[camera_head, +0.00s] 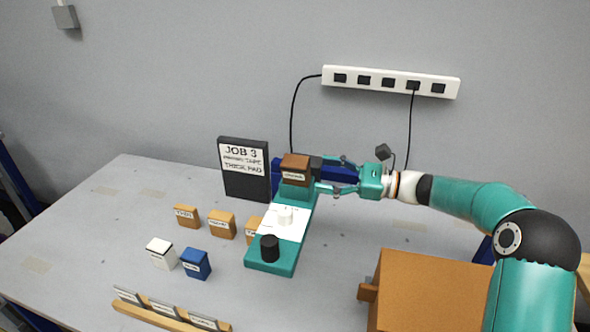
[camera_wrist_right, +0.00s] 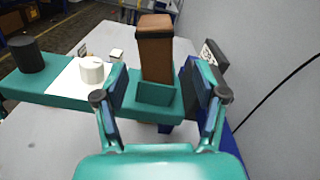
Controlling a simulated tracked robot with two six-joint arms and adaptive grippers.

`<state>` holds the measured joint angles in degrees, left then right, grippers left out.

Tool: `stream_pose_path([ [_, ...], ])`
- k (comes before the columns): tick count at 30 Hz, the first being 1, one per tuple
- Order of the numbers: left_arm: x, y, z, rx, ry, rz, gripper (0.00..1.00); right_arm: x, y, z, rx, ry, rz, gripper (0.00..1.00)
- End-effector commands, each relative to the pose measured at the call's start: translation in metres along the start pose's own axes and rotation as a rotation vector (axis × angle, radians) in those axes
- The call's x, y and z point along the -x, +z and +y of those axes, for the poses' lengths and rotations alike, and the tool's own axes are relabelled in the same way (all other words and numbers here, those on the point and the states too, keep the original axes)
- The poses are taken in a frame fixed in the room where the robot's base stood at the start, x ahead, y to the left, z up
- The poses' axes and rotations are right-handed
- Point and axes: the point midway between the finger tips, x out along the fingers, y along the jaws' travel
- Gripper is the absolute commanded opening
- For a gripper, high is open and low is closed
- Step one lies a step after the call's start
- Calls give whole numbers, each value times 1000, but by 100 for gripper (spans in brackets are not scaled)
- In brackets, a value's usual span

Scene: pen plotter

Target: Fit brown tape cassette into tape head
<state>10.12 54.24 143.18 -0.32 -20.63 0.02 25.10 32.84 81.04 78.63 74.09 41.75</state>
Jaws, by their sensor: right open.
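The brown tape cassette (camera_head: 295,167) stands in the teal tape head (camera_head: 297,191) at the far end of the plotter's teal arm. In the right wrist view the brown cassette (camera_wrist_right: 155,50) rises upright from the teal pocket (camera_wrist_right: 156,94); I cannot tell how deep it sits. My right gripper (camera_head: 328,174) is open, reaching in from the right. In the wrist view its fingers (camera_wrist_right: 160,95) are spread wide on either side of the tape head, apart from the cassette. My left gripper is not in view.
A black job card (camera_head: 245,183) reading "JOB 3" stands behind. Several orange blocks (camera_head: 222,224), a white block (camera_head: 161,254) and a blue block (camera_head: 196,264) are left of the plotter. A wooden rack (camera_head: 170,318) lies in front. An orange box (camera_head: 430,290) stands front right.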

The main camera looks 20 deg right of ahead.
Motion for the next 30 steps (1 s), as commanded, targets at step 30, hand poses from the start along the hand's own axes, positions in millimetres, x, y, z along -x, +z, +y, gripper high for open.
stream_pose_path([
  [30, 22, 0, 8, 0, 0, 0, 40, -75, 0, 3, 2, -1, 1, 62],
])
